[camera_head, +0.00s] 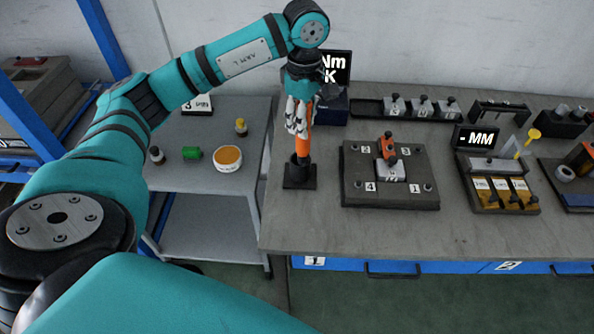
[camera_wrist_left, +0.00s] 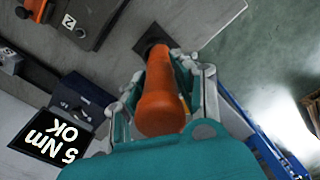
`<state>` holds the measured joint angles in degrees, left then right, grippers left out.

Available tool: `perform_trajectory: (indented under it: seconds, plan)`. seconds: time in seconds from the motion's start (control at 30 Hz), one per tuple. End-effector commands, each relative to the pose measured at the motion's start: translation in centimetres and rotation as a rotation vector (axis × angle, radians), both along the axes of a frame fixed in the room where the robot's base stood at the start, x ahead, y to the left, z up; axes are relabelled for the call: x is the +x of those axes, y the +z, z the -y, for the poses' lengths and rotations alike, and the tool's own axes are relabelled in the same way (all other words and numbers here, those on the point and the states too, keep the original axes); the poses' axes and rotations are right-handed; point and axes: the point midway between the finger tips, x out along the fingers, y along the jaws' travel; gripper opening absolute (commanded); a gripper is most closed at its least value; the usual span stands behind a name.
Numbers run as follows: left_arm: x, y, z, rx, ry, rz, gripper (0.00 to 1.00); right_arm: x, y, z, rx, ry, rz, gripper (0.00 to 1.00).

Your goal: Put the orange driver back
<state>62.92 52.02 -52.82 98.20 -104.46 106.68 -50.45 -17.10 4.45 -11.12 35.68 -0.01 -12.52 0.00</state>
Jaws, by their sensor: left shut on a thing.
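The orange driver (camera_head: 303,142) stands upright in the head view, its lower end at the black holder (camera_head: 300,175) near the table's left edge. My left gripper (camera_head: 299,127) is shut on the driver's upper part from above. In the left wrist view the driver (camera_wrist_left: 161,95) lies between the fingers of my left gripper (camera_wrist_left: 168,88) and points at the dark square base of the holder (camera_wrist_left: 149,42). Whether the driver's tip is fully seated cannot be told. My right gripper is not in view.
A dark fixture plate (camera_head: 390,192) with an orange clamp lies right of the holder. A grey side table (camera_head: 190,177) with small items stands left, across a gap.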

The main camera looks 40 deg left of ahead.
Motion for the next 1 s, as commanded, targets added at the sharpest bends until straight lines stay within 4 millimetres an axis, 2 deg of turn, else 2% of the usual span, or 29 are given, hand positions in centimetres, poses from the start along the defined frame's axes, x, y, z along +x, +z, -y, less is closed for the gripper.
perform_trajectory:
  seconds: [0.1,0.2,0.5,0.73,0.9,1.0]
  plan:
    - [1.2,1.1,-1.4,-0.002,0.193,0.003,0.0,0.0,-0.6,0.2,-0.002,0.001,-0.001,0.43]
    - [1.6,1.2,-1.9,0.0,0.276,-0.002,0.0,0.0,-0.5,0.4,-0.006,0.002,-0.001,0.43]
    - [1.6,-3.6,-2.1,0.001,0.299,-0.005,0.0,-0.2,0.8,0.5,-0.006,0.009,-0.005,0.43]
    - [1.6,-5.5,-2.1,0.001,0.296,-0.003,0.0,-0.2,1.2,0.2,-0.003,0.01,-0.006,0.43]
    - [1.6,-7.8,-2.1,0.001,0.298,-0.004,0.0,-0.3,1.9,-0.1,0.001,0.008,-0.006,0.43]
    - [1.7,-8.3,-2.1,0.0,0.296,0.0,0.0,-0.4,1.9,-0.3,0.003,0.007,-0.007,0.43]
